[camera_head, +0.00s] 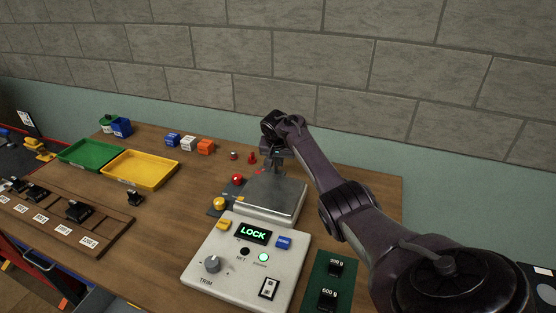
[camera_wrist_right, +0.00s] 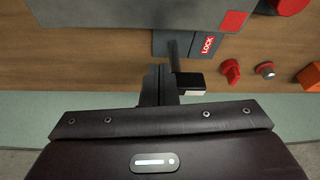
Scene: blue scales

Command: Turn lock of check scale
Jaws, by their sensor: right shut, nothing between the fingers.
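The check scale has a grey metal weighing plate (camera_head: 270,196) and a pale control box in front, whose display (camera_head: 254,232) reads LOCK in green. In the right wrist view, a red LOCK label (camera_wrist_right: 208,44) sits on a grey plate at the scale's back edge. Beside it a dark lever (camera_wrist_right: 175,52) sticks out, with what looks like a black end piece (camera_wrist_right: 188,80). My right gripper (camera_head: 275,155) is behind the scale's back edge. Its fingers (camera_wrist_right: 160,85) are shut and empty, close beside the lever; I cannot tell if they touch it. My left gripper is out of view.
Green (camera_head: 92,154) and yellow trays (camera_head: 140,169), small blocks and a weight rack (camera_head: 60,216) lie left. Weights stand on a green mat (camera_head: 313,283). A block wall rises behind.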

